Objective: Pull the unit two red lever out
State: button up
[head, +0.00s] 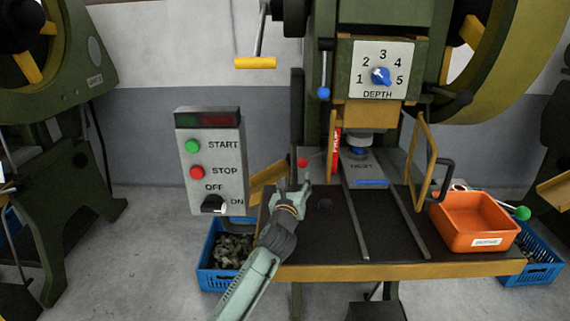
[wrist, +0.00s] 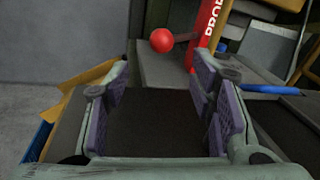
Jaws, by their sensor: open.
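The red lever shows as a red ball knob (head: 302,162) on a thin rod, at the left side of the green press above the dark table. In the wrist view the red knob (wrist: 162,40) is ahead of and above the gap between the fingers. My gripper (head: 292,186) is open and empty, just below and left of the knob in the head view. It also shows in the wrist view (wrist: 160,105), with both finger pads apart and nothing between them. No unit number is readable on this press.
The press has a blue-knobbed lever (head: 323,92), a depth dial (head: 380,76) and a yellow guard frame (head: 420,160). A control box (head: 211,160) stands left. An orange bin (head: 472,223) sits right on the table (head: 320,240). A blue crate (head: 215,280) is on the floor.

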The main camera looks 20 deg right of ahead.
aim_at(301, 165)
jog(key=p+x, duration=0.1)
jog(key=x, duration=0.9)
jog(key=shift+w+d+p, duration=0.15)
jog(key=shift+d+p, duration=0.05)
jog(key=shift+p, duration=0.15)
jog(key=shift+c, duration=0.2)
grip_shut()
jog(key=shift+r, duration=0.1)
